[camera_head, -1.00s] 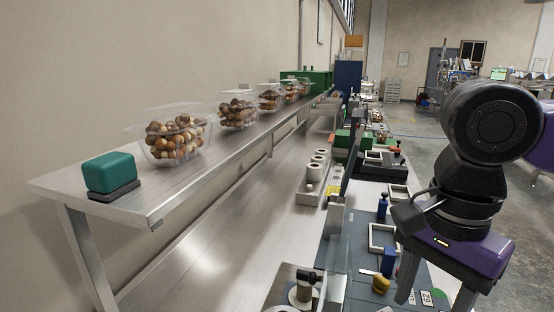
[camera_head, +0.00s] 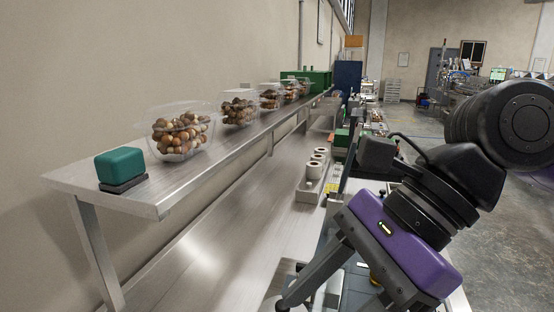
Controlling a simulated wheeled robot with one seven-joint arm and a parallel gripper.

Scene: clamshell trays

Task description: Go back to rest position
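My gripper (camera_head: 338,298) is at the lower right, with its purple body tilted and its fingers pointing down and to the left. The fingers are spread apart, and I see nothing held between them. One fingertip is near the bottom edge, in front of the steel lower counter; the other finger runs toward the bottom edge. The gripper and arm hide much of the work table beneath. Clear clamshell trays (camera_head: 180,134) filled with brown and pale round pieces stand in a row on the steel shelf (camera_head: 75,178) at left, well apart from my gripper.
A teal block on a dark base (camera_head: 120,166) sits at the shelf's near end. A grey holder with white rolls (camera_head: 308,192) stands on the lower counter (camera_head: 220,255). Green bins (camera_head: 318,78) are at the far end. Open floor (camera_head: 520,215) lies to the right.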

